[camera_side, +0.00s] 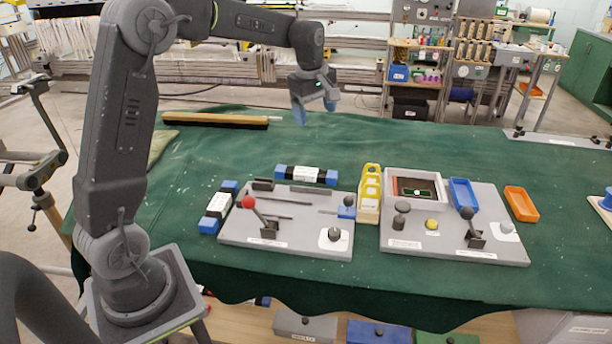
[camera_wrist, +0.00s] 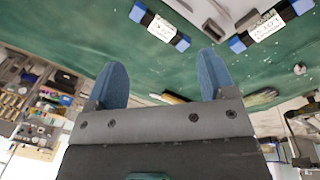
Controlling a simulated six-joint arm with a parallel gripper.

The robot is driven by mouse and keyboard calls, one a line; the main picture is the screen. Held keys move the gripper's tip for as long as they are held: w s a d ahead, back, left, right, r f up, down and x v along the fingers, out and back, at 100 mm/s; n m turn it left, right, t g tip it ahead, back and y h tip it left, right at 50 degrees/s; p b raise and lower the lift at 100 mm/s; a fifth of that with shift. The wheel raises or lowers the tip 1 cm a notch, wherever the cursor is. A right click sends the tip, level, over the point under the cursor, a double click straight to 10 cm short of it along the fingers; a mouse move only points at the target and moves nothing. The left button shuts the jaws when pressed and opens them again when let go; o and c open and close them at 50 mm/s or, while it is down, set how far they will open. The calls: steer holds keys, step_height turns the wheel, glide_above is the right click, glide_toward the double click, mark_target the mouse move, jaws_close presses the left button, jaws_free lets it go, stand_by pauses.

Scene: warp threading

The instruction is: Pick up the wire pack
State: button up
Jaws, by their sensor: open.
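Two black packs with blue ends and white labels lie on the green cloth; I cannot tell which one is the wire pack. One pack (camera_side: 306,175) lies behind the left grey board, and the other pack (camera_side: 218,207) lies to the left of that board. Both show at the top of the wrist view, one pack (camera_wrist: 160,26) near the middle and one pack (camera_wrist: 270,25) to the right. My gripper (camera_side: 315,107) is open and empty, high above the back of the table, clear of both packs. Its blue fingers (camera_wrist: 162,80) are spread apart in the wrist view.
The left grey board (camera_side: 285,248) carries a red-knobbed lever (camera_side: 249,202). A yellow holder (camera_side: 369,194) stands between it and the right grey board (camera_side: 455,256). An orange tray (camera_side: 521,204) sits at the right. A brush (camera_side: 215,120) lies at the back left. The cloth's middle back is clear.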

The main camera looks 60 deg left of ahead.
steer(key=w+a+f+n, duration=0.4)
steer(key=a+f, duration=0.2)
steer(key=n+g, duration=0.2)
steer(key=n, duration=0.3)
glide_toward(306, 171)
steer(key=shift+h, duration=0.3)
steer(key=f, duration=1)
steer(key=shift+s+a+f, duration=0.1)
steer(key=shift+a+f, duration=0.1)
steer(key=shift+a, duration=0.05)
steer(key=shift+c, duration=0.3)
steer(key=shift+r, duration=0.1)
steer(key=c, duration=1.2)
